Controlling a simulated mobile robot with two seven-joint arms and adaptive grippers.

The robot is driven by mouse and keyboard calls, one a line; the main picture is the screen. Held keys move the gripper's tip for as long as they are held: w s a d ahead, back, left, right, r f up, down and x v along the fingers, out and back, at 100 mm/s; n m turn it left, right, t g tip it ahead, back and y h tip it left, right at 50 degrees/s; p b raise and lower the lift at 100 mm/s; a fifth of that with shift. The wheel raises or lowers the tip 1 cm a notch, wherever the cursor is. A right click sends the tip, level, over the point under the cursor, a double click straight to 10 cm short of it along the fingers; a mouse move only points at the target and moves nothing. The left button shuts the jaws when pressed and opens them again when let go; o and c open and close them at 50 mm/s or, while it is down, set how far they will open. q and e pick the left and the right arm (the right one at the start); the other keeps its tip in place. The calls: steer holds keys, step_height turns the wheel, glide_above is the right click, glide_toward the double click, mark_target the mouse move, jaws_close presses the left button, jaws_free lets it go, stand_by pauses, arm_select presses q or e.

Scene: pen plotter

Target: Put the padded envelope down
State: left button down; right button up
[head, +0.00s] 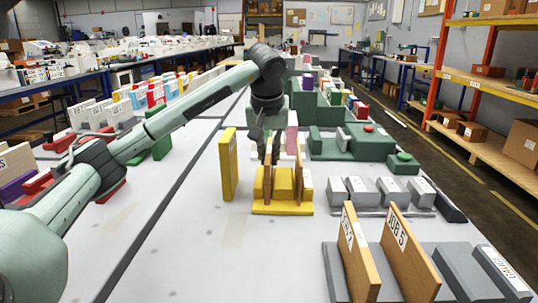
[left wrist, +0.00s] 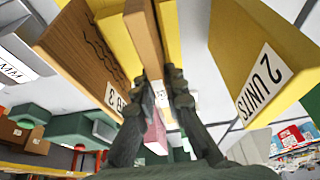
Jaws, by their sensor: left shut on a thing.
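My left gripper (head: 266,158) points down over a yellow rack (head: 283,210). In the left wrist view its fingers (left wrist: 158,80) are shut on the upper edge of a thin tan upright slab (left wrist: 145,38), which I take to be the padded envelope. In the head view this slab (head: 267,184) stands upright at the rack's left side. The wrist view shows yellow rack parts on both sides of it. I cannot tell whether its lower edge rests on the rack's base. My right gripper is not in view.
A brown panel (head: 305,180) stands at the rack's right side; a yellow "2 UNITS" block (head: 229,165) stands just left. Grey blocks (head: 375,192) lie right, and a "JOB 5" panel (head: 408,255) nearer. Green fixtures (head: 350,145) are behind. The table's left front is clear.

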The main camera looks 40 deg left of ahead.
arm_select(q)
steer(key=shift+f, duration=0.15)
steer(key=c, duration=1.6)
jaws_free()
